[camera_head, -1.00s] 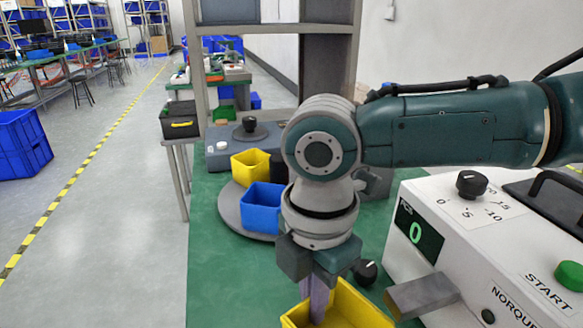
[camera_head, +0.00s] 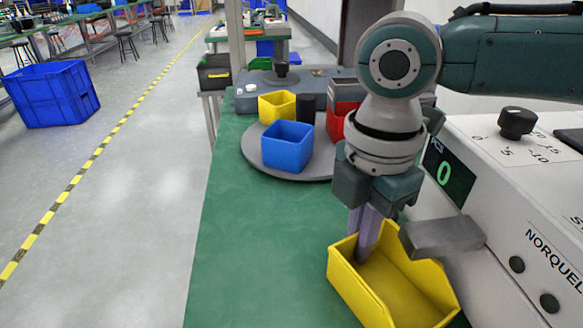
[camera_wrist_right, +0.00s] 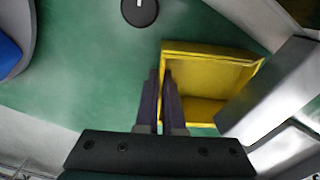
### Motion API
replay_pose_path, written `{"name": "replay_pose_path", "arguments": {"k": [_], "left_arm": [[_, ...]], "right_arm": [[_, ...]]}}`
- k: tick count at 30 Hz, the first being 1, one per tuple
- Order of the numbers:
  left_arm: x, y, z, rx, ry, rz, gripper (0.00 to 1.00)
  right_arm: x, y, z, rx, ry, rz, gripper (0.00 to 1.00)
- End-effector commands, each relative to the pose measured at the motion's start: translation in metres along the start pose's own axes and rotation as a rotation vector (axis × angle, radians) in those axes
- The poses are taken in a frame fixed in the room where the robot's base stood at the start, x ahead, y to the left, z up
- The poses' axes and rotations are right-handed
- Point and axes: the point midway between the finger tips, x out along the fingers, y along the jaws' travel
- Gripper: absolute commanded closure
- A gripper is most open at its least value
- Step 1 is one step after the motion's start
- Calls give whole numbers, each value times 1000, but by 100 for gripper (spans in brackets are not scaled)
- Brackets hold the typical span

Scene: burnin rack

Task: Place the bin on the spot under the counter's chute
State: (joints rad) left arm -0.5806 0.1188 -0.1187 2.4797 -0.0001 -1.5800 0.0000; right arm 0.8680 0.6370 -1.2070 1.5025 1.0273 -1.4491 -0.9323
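The yellow bin (camera_head: 385,297) is at the front of the green bench, beside the white counter (camera_head: 520,215). My right gripper (camera_head: 362,250) points down at the bin's left wall. In the right wrist view its two fingers (camera_wrist_right: 160,105) are close together, with the wall of the bin (camera_wrist_right: 212,75) between them. The counter's grey metal chute (camera_head: 440,236) sticks out over the right part of the bin, and also shows in the wrist view (camera_wrist_right: 270,88). The marked spot is not visible. I cannot tell whether the bin touches the bench. My left gripper is not in view.
A grey turntable (camera_head: 262,158) behind carries a blue bin (camera_head: 287,147), a yellow bin (camera_head: 277,106) and a red bin (camera_head: 337,124). The green bench (camera_head: 245,255) is clear at left.

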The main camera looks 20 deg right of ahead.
Motion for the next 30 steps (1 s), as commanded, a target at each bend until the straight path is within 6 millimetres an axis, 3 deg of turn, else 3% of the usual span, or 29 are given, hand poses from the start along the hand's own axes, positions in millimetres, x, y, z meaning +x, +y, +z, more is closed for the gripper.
{"name": "replay_pose_path", "arguments": {"k": [1, 7, 17, 20, 30], "left_arm": [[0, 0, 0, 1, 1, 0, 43], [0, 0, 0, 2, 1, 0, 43], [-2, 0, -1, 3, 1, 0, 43], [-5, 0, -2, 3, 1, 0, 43], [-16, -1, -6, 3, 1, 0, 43]], "right_arm": [[0, 0, 0, 0, 0, 0, 89], [0, 0, 0, 0, 0, 0, 66], [-6, 0, 0, -1, 0, 2, 66], [-20, 1, 0, -1, 1, 4, 66], [-95, 1, 0, 0, 1, 4, 66]]}}
